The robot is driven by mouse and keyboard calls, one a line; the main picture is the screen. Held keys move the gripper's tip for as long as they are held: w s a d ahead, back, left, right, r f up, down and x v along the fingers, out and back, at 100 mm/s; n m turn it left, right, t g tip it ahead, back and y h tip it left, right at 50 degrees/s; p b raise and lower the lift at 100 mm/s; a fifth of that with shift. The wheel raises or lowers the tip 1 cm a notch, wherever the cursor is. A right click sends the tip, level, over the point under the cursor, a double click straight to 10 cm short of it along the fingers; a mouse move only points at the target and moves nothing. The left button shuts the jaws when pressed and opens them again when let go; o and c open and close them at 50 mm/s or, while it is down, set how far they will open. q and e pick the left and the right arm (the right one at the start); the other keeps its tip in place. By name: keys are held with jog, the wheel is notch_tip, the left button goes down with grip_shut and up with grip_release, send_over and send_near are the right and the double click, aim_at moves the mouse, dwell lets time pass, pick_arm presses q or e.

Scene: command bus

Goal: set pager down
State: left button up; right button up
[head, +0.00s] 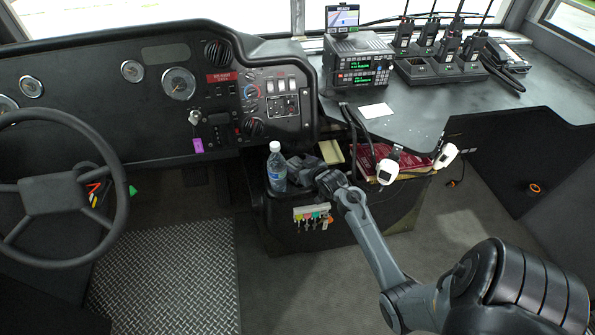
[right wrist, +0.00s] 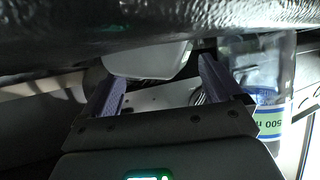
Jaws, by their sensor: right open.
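My right gripper (head: 303,168) is low over the console bin, just right of a water bottle. In the right wrist view its two purple-padded fingers (right wrist: 160,88) stand apart. A pale rounded object (right wrist: 148,62) shows beyond and between them; I cannot tell whether it is the pager or whether the fingers touch it. No pager can be made out for certain in the head view, where the gripper hides part of the bin. My left gripper is not in view.
The water bottle (head: 277,168) stands close beside my right gripper. Dash edge and console top (head: 400,120) overhang behind. Tagged keys (head: 312,215) hang on the bin's front. Red books (head: 375,160) and white handheld units (head: 388,170) are to the right. The floor is clear.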

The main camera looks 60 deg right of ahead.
jog(key=shift+x, duration=1)
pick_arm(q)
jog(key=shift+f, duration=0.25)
pick_arm(e)
grip_shut()
